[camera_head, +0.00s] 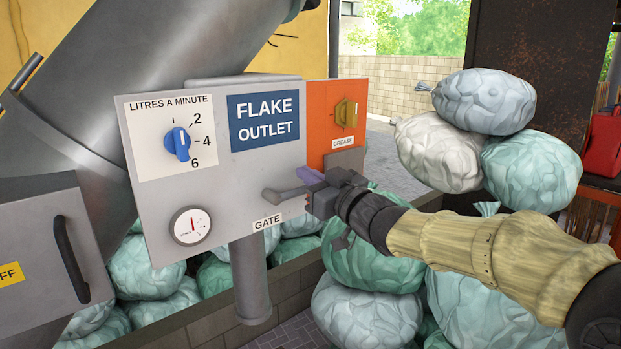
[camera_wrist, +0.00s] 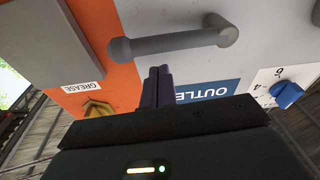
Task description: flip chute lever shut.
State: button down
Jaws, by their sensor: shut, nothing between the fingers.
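The chute lever (camera_head: 287,194) is a grey bar on the flake outlet panel, just above the GATE label (camera_head: 267,222). It lies nearly level, with a rounded knob at its left end. In the wrist view, seen upside down, the lever (camera_wrist: 175,42) runs across the top, from a round hub at left to the knob at right. My gripper (camera_head: 306,176) is at the lever's right part, partly hiding it. In the wrist view the dark purple fingers (camera_wrist: 159,72) are together and empty, pointing at the lever's middle. A small gap shows; contact is unclear.
The panel also bears a blue flow dial (camera_head: 177,143), a round gauge (camera_head: 191,225) and an orange plate with a yellow grease knob (camera_head: 346,113). A grey pipe (camera_head: 250,280) drops below. Stuffed bags (camera_head: 372,250) lie under my arm, with others stacked at right.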

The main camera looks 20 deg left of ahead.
notch_tip(320, 180, up, 2)
jog(key=shift+w+a+p, duration=0.1)
jog(key=shift+p, duration=0.5)
jog(key=b+v, duration=0.4)
jog(key=v, duration=0.6)
jog(key=shift+b, duration=0.35)
jog(key=shift+a, duration=0.15)
